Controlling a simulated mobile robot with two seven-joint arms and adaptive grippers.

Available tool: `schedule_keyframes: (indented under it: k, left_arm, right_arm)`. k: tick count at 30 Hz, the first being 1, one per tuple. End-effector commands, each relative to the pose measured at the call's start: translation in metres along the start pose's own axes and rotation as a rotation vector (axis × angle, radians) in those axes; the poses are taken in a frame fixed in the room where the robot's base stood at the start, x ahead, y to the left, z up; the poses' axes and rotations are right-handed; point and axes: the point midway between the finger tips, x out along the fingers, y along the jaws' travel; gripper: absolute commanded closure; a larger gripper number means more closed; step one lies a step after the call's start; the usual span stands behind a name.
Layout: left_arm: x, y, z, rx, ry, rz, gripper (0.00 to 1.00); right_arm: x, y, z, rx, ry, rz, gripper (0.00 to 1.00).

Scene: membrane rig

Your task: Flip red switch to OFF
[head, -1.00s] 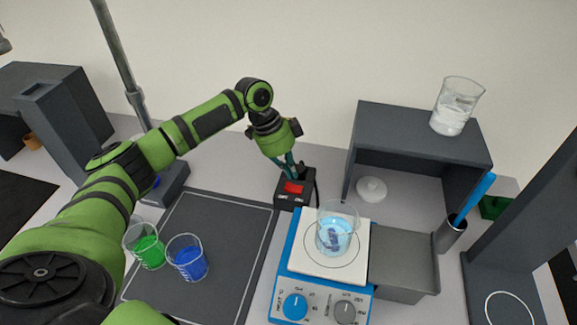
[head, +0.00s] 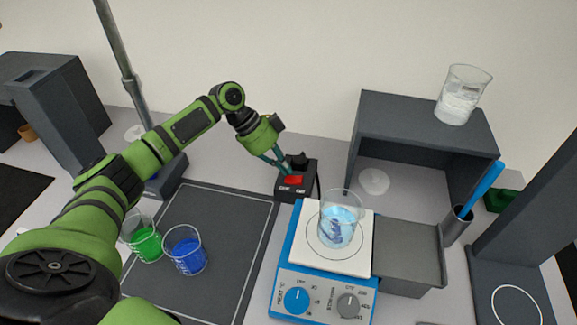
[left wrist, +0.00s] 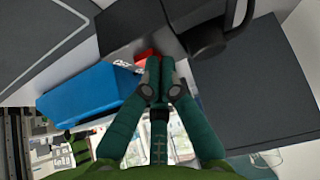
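The red switch (head: 293,181) is a rocker on top of a small black box (head: 283,196) behind the hot plate, with OFF marked on the left and ON on the right. I cannot tell which way the rocker is tipped. My left gripper (head: 282,171) comes down slanted from the upper left, its tips beside the switch's left, OFF side. In the left wrist view its two fingers (left wrist: 159,78) are together with nothing between them, and the red switch (left wrist: 145,57) shows just beyond the tips. I cannot tell whether they touch. My right gripper is out of view.
A blue hot plate (head: 285,262) carrying a beaker (head: 338,229) of pale blue liquid stands in front of the switch. Beakers of green (head: 146,243) and blue (head: 190,254) liquid stand at left on a dark mat (head: 225,215). A grey shelf (head: 405,112) stands at right.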

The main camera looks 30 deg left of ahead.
Motion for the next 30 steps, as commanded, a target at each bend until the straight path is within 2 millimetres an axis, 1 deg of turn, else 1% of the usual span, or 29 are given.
schedule_keyframes:
  k: [5,15,26,30]
  left_arm:
    - [-0.001,0.0,-0.002,0.0,-0.001,0.0,1.0]
    - [0.003,0.0,-0.016,-0.001,-0.002,0.001,1.0]
    - [0.004,0.0,-0.017,-0.001,-0.003,0.001,1.0]
    - [-0.002,0.001,-0.026,0.0,-0.002,0.0,1.0]
  right_arm:
    - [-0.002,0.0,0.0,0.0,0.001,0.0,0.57]
    - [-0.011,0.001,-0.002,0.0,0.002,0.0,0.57]
    - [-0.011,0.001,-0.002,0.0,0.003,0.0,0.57]
    - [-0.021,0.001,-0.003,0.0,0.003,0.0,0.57]
